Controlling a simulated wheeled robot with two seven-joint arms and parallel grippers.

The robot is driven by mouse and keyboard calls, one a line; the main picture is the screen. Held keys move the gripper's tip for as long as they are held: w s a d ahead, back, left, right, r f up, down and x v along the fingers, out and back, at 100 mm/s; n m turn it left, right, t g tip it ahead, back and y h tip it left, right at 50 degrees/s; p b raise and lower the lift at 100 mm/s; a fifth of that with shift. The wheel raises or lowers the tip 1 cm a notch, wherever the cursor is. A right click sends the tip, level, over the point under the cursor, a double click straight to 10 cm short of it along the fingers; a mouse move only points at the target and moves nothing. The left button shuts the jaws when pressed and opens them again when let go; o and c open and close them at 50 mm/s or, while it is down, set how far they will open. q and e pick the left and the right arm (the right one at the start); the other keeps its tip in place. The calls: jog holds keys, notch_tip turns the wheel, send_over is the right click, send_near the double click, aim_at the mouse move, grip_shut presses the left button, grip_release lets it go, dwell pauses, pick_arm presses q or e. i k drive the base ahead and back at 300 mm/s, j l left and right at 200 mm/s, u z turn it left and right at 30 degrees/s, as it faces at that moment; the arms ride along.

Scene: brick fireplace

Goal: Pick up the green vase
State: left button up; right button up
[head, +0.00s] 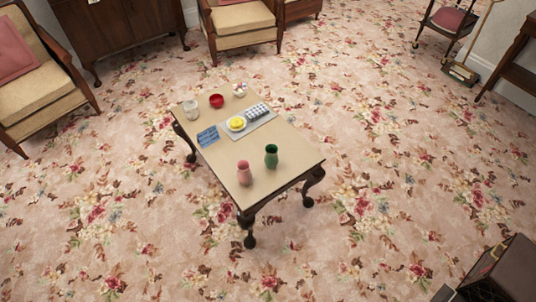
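The green vase (271,157) stands upright on the low wooden table (285,177), near the table's right edge. A pink vase (244,173) stands to its left and a little nearer, with a gap between them. Neither of my grippers is in the head view, and nothing touches the green vase.
The table also holds a red bowl (216,101), a pale cup (190,110), a yellow item (236,124), a grey tray (262,122) and a blue patterned item (208,137). Armchairs (40,95) stand at the back and left. Open floral carpet (385,190) surrounds the table.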

aim_at(271, 156)
jog(key=i+l+u, duration=0.1)
jog(key=i+l, duration=0.15)
jog(key=i+l+u, duration=0.1)
jog(key=l, duration=0.25)
jog(key=i+l+u, duration=0.15)
jog(key=i+l, duration=0.15)
jog(key=i+l+u, duration=0.1)
jog(key=l, duration=0.25)
jog(key=i+l+u, duration=0.1)
jog(key=i+l, duration=0.2)
jog(key=i+l+u, duration=0.1)
jog(key=l, duration=0.35)
jog(key=i, duration=0.05)
